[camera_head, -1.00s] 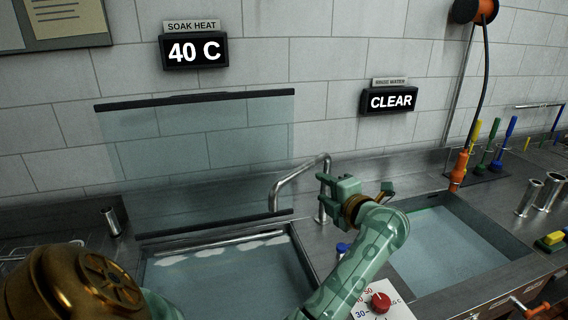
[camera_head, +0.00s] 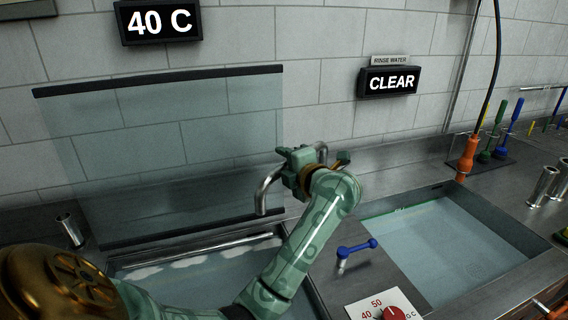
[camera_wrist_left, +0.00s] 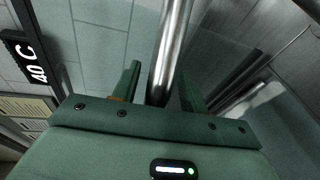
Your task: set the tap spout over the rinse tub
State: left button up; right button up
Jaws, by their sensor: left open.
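The tap spout (camera_head: 263,193) is a bent steel pipe. Its outlet end hangs over the back of the left tub (camera_head: 205,265), not over the rinse tub (camera_head: 455,250), which is at the right under the CLEAR sign and holds water. My left gripper (camera_head: 287,168) is at the spout, hiding part of it. In the left wrist view the steel pipe (camera_wrist_left: 172,45) runs between the two open green fingers (camera_wrist_left: 160,92). Contact with the pipe cannot be told. My right gripper is not in view.
A blue lever (camera_head: 357,248) and a red temperature knob (camera_head: 393,313) sit on the deck between the tubs, right of my left arm. A clear panel (camera_head: 170,150) stands behind the left tub. An orange sprayer (camera_head: 467,158) stands behind the rinse tub.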

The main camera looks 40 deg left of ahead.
pick_arm(q)
jog(key=shift+r, duration=0.1)
jog(key=shift+c, duration=1.2)
grip_shut()
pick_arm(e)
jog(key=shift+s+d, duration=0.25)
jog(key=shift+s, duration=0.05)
pick_arm(q)
jog(key=shift+d, duration=0.15)
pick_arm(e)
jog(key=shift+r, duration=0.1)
